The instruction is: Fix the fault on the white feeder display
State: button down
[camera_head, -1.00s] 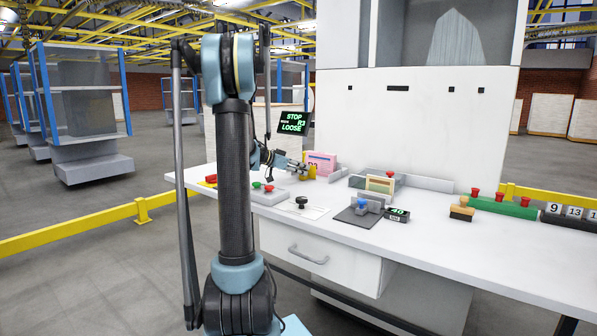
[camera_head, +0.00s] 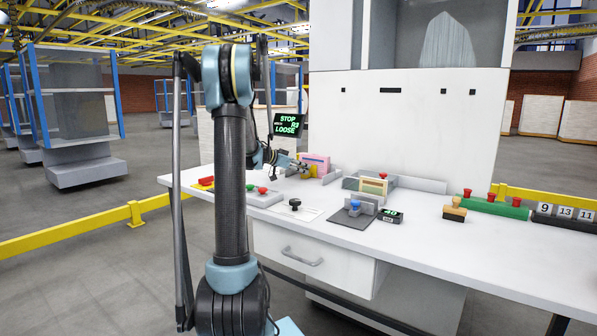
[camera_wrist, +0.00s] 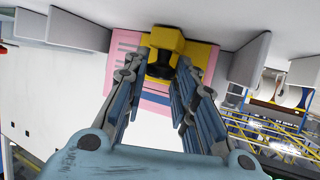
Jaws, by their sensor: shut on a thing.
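A small dark display (camera_head: 288,125) with green text reads "STOP", "R3", "LOOSE"; one small word on it is too small to read. It stands at the back left of the white feeder table. A pink stack or block (camera_head: 317,160) stands upright below and right of it, also in the wrist view (camera_wrist: 152,101). A yellow block (camera_wrist: 167,39) with a black knob (camera_wrist: 160,66) sits against the pink thing. My gripper (camera_head: 303,167) is low at the table's back left. In the wrist view my gripper (camera_wrist: 160,72) is shut on the black knob.
A red-and-green button box (camera_head: 263,196), a black-handled stamp (camera_head: 295,204), a grey block with a blue knob (camera_head: 356,207) and a small green-lit counter (camera_head: 390,216) stand in front. A grey tray (camera_head: 352,183) stands right of the pink thing.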

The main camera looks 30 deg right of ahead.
jog(key=c, duration=1.6)
grip_release()
jog(key=shift+w, duration=0.1)
jog(key=shift+c, duration=0.2)
jog(key=shift+a, duration=0.1)
jog(key=v, duration=1.2)
jog(key=shift+a+f, duration=0.1)
